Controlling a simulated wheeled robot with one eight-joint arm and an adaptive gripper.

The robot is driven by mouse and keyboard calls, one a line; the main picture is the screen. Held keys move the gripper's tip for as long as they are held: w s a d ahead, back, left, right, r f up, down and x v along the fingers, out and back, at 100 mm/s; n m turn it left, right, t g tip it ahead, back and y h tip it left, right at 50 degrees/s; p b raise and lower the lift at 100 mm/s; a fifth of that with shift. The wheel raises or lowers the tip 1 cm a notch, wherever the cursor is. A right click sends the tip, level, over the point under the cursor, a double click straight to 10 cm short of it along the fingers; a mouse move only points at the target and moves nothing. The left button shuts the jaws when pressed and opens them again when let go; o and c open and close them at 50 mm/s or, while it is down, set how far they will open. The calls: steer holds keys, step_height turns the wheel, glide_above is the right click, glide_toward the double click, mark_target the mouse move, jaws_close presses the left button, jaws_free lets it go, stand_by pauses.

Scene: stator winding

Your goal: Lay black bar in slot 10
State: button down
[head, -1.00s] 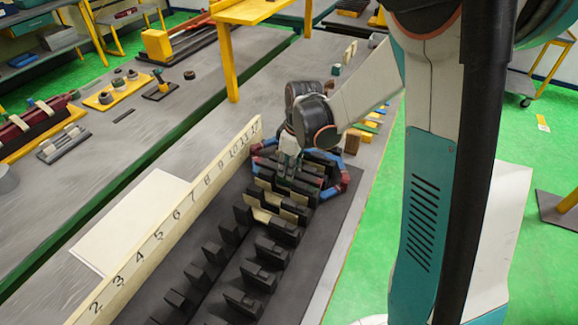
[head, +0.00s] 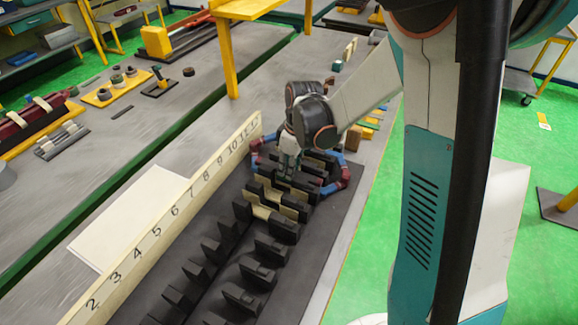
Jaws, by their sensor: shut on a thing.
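The black slotted stator block (head: 231,263) runs along the table, with a cream number strip (head: 170,218) along its left side. The numerals rise toward the far end, where the 10 stands. My gripper (head: 288,173) points down among the far slots, near the 9 to 10 end. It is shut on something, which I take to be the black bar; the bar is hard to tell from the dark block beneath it. Cream liners (head: 262,211) show in slots nearer than the gripper.
A white sheet (head: 130,217) lies left of the number strip. Yellow and wooden pieces (head: 354,138) lie on the table beyond the block, right of my arm. A yellow post (head: 229,68) stands behind. The near slots look empty.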

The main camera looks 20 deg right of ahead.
steer(key=shift+f+b, duration=0.45)
stand_by(0.6)
steer(key=c, duration=1.3)
jaws_free()
steer(key=shift+c, duration=0.2)
steer(key=shift+r, duration=0.15)
steer(key=shift+r+p, duration=0.35)
steer(key=shift+r, duration=0.35)
steer(key=shift+r+p, duration=2.7)
steer(key=shift+r, duration=1.1)
